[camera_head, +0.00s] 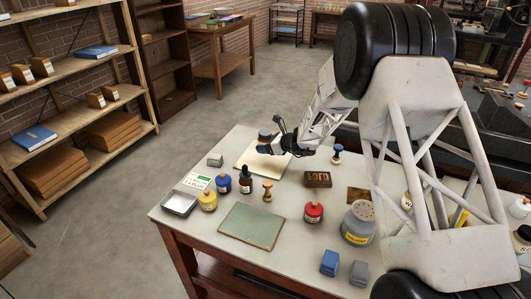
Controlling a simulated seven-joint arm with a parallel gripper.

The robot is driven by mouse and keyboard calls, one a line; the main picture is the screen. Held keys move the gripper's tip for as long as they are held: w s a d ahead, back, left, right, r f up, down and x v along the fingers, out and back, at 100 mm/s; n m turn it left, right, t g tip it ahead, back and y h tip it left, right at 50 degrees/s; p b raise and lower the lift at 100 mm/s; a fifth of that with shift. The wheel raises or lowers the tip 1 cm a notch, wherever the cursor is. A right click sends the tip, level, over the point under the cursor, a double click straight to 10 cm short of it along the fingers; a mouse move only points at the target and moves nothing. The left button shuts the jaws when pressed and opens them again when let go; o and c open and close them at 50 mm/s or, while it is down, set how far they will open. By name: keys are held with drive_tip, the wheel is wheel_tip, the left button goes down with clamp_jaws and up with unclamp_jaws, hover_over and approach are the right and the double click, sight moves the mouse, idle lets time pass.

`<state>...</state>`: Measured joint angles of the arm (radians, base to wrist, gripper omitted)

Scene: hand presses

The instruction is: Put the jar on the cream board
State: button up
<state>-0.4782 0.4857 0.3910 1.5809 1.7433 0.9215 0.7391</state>
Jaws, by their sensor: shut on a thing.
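The cream board (247,162) lies flat near the back left of the table. My gripper (273,143) is over the right part of the board. It is shut on a small jar with a dark top (264,136). The jar looks upright over the board, partly hidden by the gripper's fingers. I cannot tell whether the jar's base touches the board.
In front of the board stand a dark dropper bottle (246,180), a blue jar (224,183), a yellow jar (208,201) and a wooden-handled stamp (267,191). A red jar (313,212) and solvent can (358,223) stand right of a green mat (251,227).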

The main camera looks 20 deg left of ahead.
sight(266, 158)
drive_tip(key=shift+f, duration=0.1)
drive_tip(key=shift+f, duration=1.75)
drive_tip(key=shift+f, duration=0.15)
drive_tip(key=o, duration=1.1)
drive_tip(key=shift+c, duration=0.2)
drive_tip(key=shift+d+r, duration=0.2)
drive_tip(key=v, duration=1.1)
drive_tip(key=shift+s+d+r, duration=0.1)
drive_tip(key=shift+d+r, duration=0.05)
drive_tip(key=shift+d, duration=0.1)
